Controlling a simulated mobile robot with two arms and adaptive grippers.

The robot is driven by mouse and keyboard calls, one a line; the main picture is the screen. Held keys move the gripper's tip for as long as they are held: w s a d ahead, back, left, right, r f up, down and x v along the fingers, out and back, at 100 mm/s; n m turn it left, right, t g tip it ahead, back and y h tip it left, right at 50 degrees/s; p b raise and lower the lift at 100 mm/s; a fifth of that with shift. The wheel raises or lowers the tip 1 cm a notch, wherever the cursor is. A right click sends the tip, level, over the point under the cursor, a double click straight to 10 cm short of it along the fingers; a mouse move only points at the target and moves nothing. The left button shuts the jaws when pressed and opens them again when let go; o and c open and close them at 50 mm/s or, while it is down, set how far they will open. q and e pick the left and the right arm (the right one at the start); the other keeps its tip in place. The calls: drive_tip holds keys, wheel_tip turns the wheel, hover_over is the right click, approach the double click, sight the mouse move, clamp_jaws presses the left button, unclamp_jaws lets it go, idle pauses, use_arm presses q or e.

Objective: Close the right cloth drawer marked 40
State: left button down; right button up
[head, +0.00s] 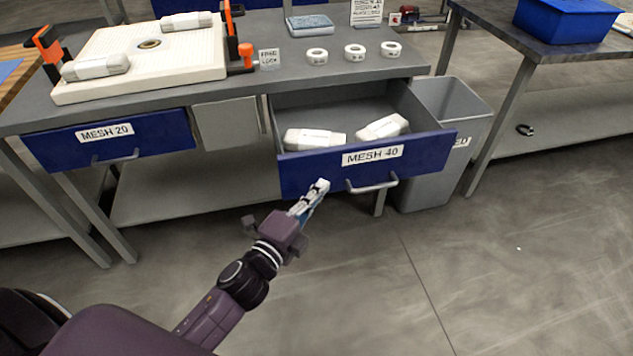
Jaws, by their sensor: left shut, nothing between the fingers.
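The right cloth drawer (300,176), blue and labelled MESH 40, is pulled open under the grey bench. Two white wrapped cloth rolls (314,138) lie inside it. A grey bar handle (371,185) is on its front, below the label. My left gripper (321,186) is shut and empty, in front of the drawer's face and left of the handle. I cannot tell whether its fingertips touch the drawer front. My right gripper is not in view.
The MESH 20 drawer (108,141) on the left looks shut. A grey bin (440,150) stands right beside the open drawer. A filter plate (150,62), tape rolls (354,52) and a folded blue cloth (309,25) are on the bench. The floor in front is clear.

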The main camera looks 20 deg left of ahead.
sight(299, 139)
use_arm(q)
drive_tip(key=shift+w+a, duration=0.7)
drive_tip(key=shift+w, duration=0.25)
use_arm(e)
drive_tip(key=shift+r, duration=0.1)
